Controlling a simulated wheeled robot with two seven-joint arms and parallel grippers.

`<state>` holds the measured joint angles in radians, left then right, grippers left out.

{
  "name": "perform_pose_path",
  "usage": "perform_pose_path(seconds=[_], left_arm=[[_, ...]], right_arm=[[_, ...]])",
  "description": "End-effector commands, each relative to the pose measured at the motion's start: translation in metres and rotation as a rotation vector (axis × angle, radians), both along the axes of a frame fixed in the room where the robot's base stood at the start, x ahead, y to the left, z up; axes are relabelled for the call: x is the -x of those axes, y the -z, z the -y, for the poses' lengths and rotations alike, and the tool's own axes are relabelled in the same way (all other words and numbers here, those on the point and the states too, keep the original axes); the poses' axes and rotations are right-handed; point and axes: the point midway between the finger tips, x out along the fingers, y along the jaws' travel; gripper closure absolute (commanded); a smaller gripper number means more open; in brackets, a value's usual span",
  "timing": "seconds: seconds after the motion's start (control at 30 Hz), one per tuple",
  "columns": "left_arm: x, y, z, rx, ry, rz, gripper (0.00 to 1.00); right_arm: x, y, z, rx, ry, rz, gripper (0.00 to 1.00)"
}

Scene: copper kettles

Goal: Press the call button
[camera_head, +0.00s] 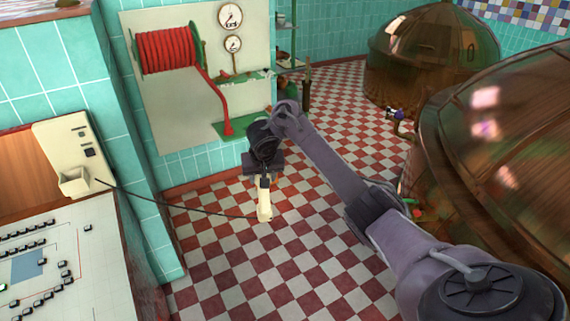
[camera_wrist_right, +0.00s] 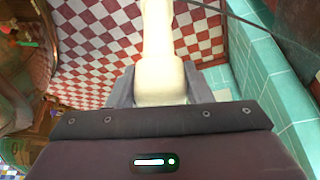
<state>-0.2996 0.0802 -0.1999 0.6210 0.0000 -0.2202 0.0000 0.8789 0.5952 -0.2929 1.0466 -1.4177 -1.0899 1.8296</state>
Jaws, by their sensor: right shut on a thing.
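My right gripper (camera_head: 265,182) is shut on a cream handset (camera_head: 264,207), which hangs below it over the checkered floor. In the right wrist view the handset (camera_wrist_right: 160,75) sits between the two grey fingers. A dark cord runs from the handset to a cream wall unit (camera_head: 58,148) at the left. The unit has an open cradle box (camera_head: 73,181) and small dark parts (camera_head: 88,152) on its face. I cannot tell which of these is the call button. The right gripper is well to the right of the unit. My left gripper is not in view.
A control desk (camera_head: 80,245) with rows of small black switches lies at the lower left. A teal tiled pillar edge (camera_head: 105,100) stands between unit and floor. A red hose reel (camera_head: 165,50) and gauges (camera_head: 230,16) hang behind. Large copper kettles (camera_head: 500,140) fill the right.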

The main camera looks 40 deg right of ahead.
Motion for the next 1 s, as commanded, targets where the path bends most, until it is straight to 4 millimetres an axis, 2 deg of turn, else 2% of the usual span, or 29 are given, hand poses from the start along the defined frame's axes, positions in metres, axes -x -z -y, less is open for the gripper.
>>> perform_pose_path(seconds=[0.07, 0.27, 0.43, 0.6, 0.77, 0.8, 0.93, 1.0], left_arm=[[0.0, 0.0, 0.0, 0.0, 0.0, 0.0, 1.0], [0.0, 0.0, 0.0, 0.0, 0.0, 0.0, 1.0], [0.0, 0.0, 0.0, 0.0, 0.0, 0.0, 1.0], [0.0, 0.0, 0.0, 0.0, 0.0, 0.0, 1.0], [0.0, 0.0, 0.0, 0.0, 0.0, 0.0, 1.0], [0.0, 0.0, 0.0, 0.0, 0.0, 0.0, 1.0], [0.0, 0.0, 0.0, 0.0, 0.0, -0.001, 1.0], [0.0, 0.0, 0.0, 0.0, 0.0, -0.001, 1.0]], right_arm=[[0.004, 0.0, -0.021, 0.006, -0.029, 0.004, 0.99], [0.009, 0.001, -0.031, 0.005, -0.034, 0.002, 0.99], [0.017, -0.001, -0.054, 0.006, -0.056, 0.009, 0.99], [0.043, -0.003, -0.094, 0.005, -0.082, 0.006, 0.99], [0.059, -0.007, -0.113, 0.003, -0.078, 0.009, 0.99], [0.062, -0.009, -0.118, 0.002, -0.085, 0.008, 0.99], [0.06, -0.041, -0.139, 0.0, -0.235, 0.012, 0.99], [0.063, -0.049, -0.146, 0.001, -0.287, 0.008, 0.99]])
